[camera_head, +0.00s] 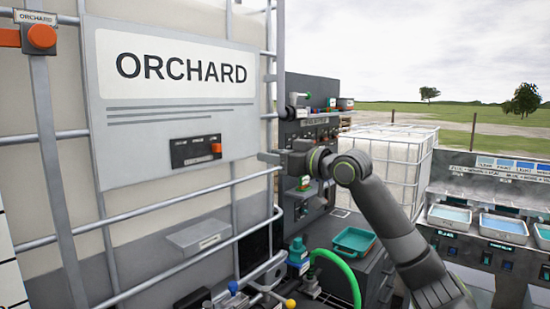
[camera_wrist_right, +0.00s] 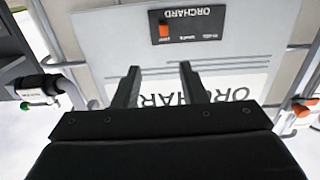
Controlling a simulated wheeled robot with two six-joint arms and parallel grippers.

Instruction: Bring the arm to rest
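My right arm (camera_head: 390,220) comes in from the lower right and bends at the wrist. Its gripper (camera_head: 268,158) points left, near the right edge of the ORCHARD sign (camera_head: 165,75) on the caged tank. In the right wrist view the gripper's two fingers (camera_wrist_right: 162,82) stand apart with nothing between them. Beyond them is the sign, upside down, with a small dark panel (camera_wrist_right: 187,24) and its orange switch (camera_wrist_right: 163,31). That panel also shows in the head view (camera_head: 195,151). My left gripper is not in view.
The tank's metal cage bars (camera_head: 50,150) run close around the sign. A small grey ledge (camera_head: 198,237) juts out below it. A green hose (camera_head: 340,268) and a teal tray (camera_head: 354,240) are lower down. A bench with several trays (camera_head: 503,228) stands at right.

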